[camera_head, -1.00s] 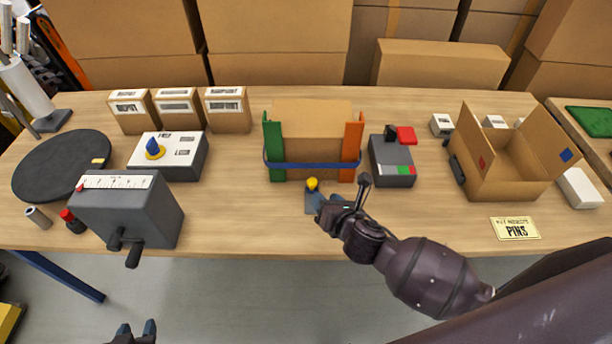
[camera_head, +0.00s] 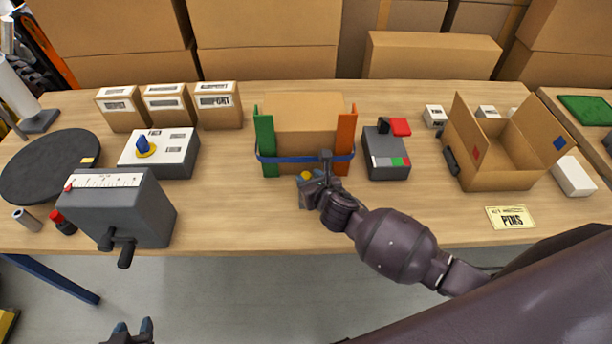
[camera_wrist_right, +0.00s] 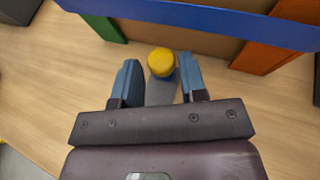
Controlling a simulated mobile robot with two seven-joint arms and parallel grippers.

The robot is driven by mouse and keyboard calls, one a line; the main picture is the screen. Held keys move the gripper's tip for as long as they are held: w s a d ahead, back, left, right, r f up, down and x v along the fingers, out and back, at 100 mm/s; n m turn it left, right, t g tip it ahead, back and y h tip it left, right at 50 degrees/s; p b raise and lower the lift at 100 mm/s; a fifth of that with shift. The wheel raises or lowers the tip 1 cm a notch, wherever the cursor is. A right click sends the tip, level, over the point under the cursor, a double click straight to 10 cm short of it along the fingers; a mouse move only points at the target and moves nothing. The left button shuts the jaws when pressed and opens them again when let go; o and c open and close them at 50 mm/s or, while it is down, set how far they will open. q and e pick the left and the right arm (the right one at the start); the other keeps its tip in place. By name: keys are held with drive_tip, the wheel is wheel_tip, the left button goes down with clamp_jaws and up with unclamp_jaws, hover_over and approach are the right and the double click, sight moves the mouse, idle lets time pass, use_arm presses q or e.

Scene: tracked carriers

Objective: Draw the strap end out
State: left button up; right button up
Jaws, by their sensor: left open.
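A blue strap (camera_head: 300,159) runs across the front of a cardboard box (camera_head: 305,108), between a green post (camera_head: 265,145) and an orange post (camera_head: 346,140). The strap also crosses the top of the right wrist view (camera_wrist_right: 210,18). A yellow knob (camera_wrist_right: 161,62) with a blue base and a grey tab (camera_wrist_right: 160,92) lies in front of the box; I cannot tell how it joins the strap. My right gripper (camera_wrist_right: 160,75) is open, its fingers either side of the knob and tab. My left gripper (camera_head: 133,330) is open and empty, below the table's front edge.
A grey box with a crank (camera_head: 125,208) and a white-topped dial box (camera_head: 160,152) stand left. A grey device with a red button (camera_head: 387,155) and an open carton (camera_head: 500,155) stand right.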

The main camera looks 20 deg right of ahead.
drive_tip(key=shift+x, duration=1.35)
clamp_jaws()
